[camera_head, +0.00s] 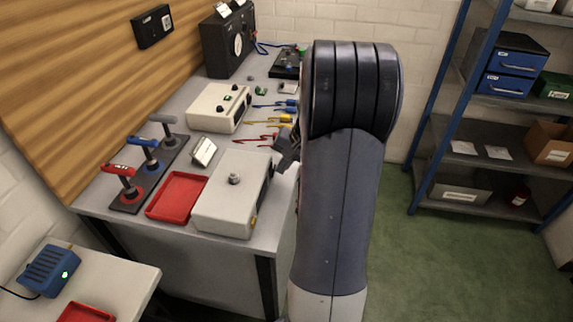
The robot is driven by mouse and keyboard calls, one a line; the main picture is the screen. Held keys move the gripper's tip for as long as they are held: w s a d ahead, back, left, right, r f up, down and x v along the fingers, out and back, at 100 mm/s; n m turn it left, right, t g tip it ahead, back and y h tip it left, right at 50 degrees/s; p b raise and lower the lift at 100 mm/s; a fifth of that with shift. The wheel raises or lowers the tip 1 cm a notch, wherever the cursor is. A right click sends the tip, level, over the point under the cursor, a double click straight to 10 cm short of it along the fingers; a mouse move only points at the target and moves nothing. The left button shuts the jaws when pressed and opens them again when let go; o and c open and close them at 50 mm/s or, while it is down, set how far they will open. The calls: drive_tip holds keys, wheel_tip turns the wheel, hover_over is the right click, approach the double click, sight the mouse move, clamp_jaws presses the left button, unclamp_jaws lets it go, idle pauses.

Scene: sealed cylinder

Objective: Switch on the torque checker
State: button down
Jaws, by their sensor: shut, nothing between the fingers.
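A pale grey box with a round metal fitting on top (232,195), which looks like the torque checker, stands at the front edge of the bench. Small dark and yellow parts show on its right-hand side; I cannot tell whether it is on. My gripper (284,156) is dark and shut, with nothing in it. It is just right of the box's far right corner, partly hidden by my arm. I cannot tell whether it touches the box.
A red tray (176,196) and a rack of T-handled tools (150,170) stand left of the box. Behind are a small tilted display (203,152), coloured leads (272,120) and a cream box with knobs (218,108). Shelves (480,140) stand right, across open green floor.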

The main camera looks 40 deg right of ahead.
drive_tip(key=shift+w+a+r+g+h+p, duration=0.4)
drive_tip(key=shift+p, duration=0.65)
drive_tip(key=shift+f, duration=0.25)
drive_tip(key=shift+s+d, duration=0.1)
drive_tip(key=shift+r, duration=0.1)
drive_tip(key=shift+r+p, duration=0.35)
drive_tip(key=shift+r, duration=0.35)
